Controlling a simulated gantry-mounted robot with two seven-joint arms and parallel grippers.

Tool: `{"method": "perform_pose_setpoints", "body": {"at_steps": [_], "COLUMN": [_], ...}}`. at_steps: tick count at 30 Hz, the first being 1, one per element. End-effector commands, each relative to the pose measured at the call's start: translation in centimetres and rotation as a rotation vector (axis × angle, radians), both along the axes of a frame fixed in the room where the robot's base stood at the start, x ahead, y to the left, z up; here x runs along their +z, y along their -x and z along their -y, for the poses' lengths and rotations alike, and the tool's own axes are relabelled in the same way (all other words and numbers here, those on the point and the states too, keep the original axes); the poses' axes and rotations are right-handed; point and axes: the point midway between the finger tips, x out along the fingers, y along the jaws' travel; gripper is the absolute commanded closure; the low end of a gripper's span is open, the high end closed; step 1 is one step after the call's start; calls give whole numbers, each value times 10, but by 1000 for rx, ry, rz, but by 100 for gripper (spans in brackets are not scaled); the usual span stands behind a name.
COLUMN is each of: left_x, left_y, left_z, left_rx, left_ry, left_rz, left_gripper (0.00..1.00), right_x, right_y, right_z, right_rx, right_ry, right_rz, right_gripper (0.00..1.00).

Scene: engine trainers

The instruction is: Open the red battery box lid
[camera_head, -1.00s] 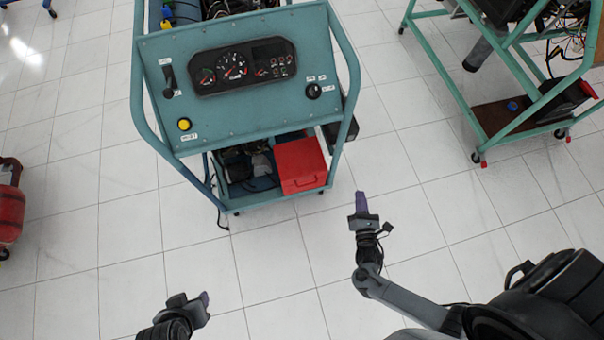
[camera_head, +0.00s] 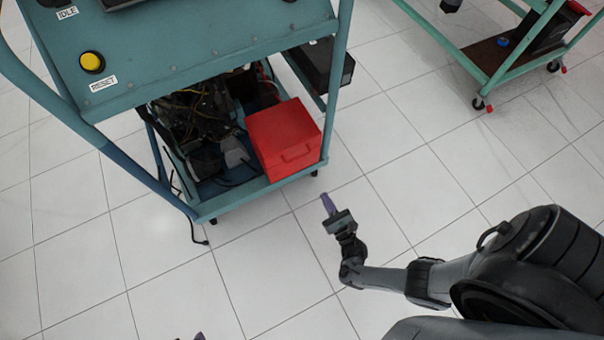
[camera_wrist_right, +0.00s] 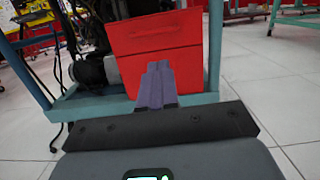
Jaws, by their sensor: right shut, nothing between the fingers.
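The red battery box (camera_head: 284,137) sits on the lower shelf of the teal engine trainer, at the shelf's right end. Its lid is down, and a handle shows on its front face. In the right wrist view the box (camera_wrist_right: 157,45) stands straight ahead, behind the fingers. My right gripper (camera_head: 328,204) is in front of the box, apart from it, above the floor. Its purple fingers (camera_wrist_right: 155,86) are together with nothing between them.
The trainer's teal shelf rail (camera_head: 243,195) and uprights frame the box. Wiring and engine parts (camera_head: 205,130) lie left of it. A black box (camera_head: 322,66) hangs to the right. A second teal stand (camera_head: 497,72) is at upper right. The tiled floor between is clear.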

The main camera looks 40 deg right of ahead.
Motion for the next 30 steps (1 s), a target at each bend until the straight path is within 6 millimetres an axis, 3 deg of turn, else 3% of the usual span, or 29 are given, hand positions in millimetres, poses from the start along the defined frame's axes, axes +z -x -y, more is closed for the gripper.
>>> {"method": "perform_pose_setpoints", "body": {"at_steps": [1,9,17,30], "left_x": [-26,-56,-59,-78], "left_y": [0,0,0,0], "left_z": [0,3,4,1], "left_rx": [0,7,10,2], "left_ry": [0,11,16,5], "left_rz": [0,0,2,2], "left_gripper": [57,57,57,57], "right_x": [-23,-44,-40,-27], "right_y": [-6,-23,-42,-117], "right_z": [-1,-2,3,23], "right_rx": [2,2,2,3], "right_ry": [-1,-3,-2,-3], "right_rz": [10,38,45,46], "right_gripper": [100,100,100,100]}}
